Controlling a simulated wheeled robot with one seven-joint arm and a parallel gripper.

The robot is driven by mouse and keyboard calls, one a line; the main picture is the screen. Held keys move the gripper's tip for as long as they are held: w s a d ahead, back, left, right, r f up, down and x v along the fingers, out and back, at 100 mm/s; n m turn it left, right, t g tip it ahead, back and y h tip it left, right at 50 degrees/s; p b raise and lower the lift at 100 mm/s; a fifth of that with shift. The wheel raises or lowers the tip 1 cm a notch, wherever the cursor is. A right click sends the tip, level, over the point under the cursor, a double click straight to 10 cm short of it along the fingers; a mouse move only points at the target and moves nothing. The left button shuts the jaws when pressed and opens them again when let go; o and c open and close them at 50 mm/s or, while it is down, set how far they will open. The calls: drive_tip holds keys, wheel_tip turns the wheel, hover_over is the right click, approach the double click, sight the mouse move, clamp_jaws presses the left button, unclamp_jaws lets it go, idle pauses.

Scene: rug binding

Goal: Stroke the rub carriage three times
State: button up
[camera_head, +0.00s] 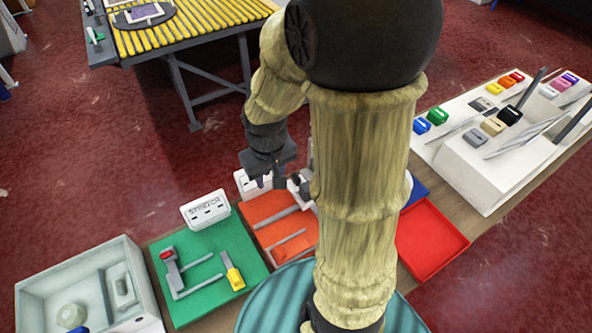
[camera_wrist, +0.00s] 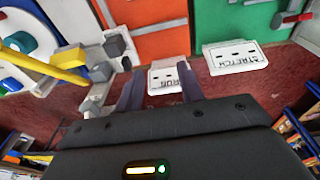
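My gripper (camera_wrist: 159,88) is open, with its two dark fingers apart and nothing visible between them. In the head view my gripper (camera_head: 264,178) hangs over the back edge of the orange board (camera_head: 262,208). In the wrist view the white RUB sign (camera_wrist: 174,78) shows beyond and between the fingers, beside the orange board (camera_wrist: 160,43). A grey block mechanism with a yellow bar (camera_wrist: 98,70) lies left of the fingers, apart from them. It may be the rub carriage, but I cannot tell for sure. My arm hides part of this area in the head view.
A green board (camera_head: 212,262) with the STRETCH sign (camera_head: 205,210) lies left of the orange one. A grey tray (camera_head: 142,270) stands at far left. A red tray (camera_head: 430,238) and a white rack (camera_head: 470,165) are on the right. A yellow-slatted table (camera_head: 180,28) stands behind.

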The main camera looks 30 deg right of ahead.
wheel_tip(320, 180, up, 2)
drive_tip(key=g+p, duration=0.2)
drive_tip(key=p, duration=0.2)
hover_over(296, 176)
drive_tip(key=shift+f, duration=0.1)
wheel_tip(296, 176, down, 17)
drive_tip(key=shift+f, duration=0.1)
drive_tip(key=shift+w, duration=0.1)
clamp_jaws()
